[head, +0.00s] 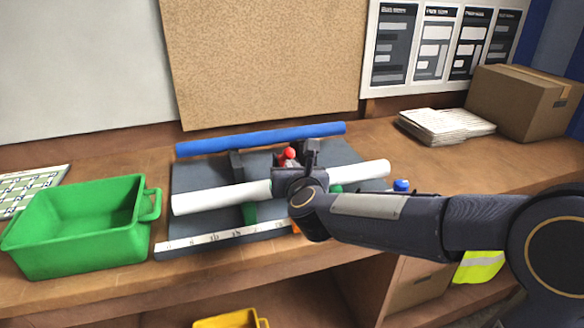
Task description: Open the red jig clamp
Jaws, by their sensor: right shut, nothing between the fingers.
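The red jig clamp (290,153) shows only as a small red knob and part of a dark body near the middle of the head view. It is on the dark grey jig board (195,180), between a blue bar at the back and a white tube in front. My right gripper (303,158) reaches in from the right, over the white tube, and is right at the red knob. It is shut with nothing in it. I cannot tell whether it touches the knob. My wrist hides the lower part of the clamp. My left gripper is not in view.
The blue bar (260,139) and white tube (222,197) lie across the board. A green bin (80,232) stands at left. Papers (445,126) and a cardboard box (518,105) are at back right. A blue-capped item (401,185) is beside my forearm.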

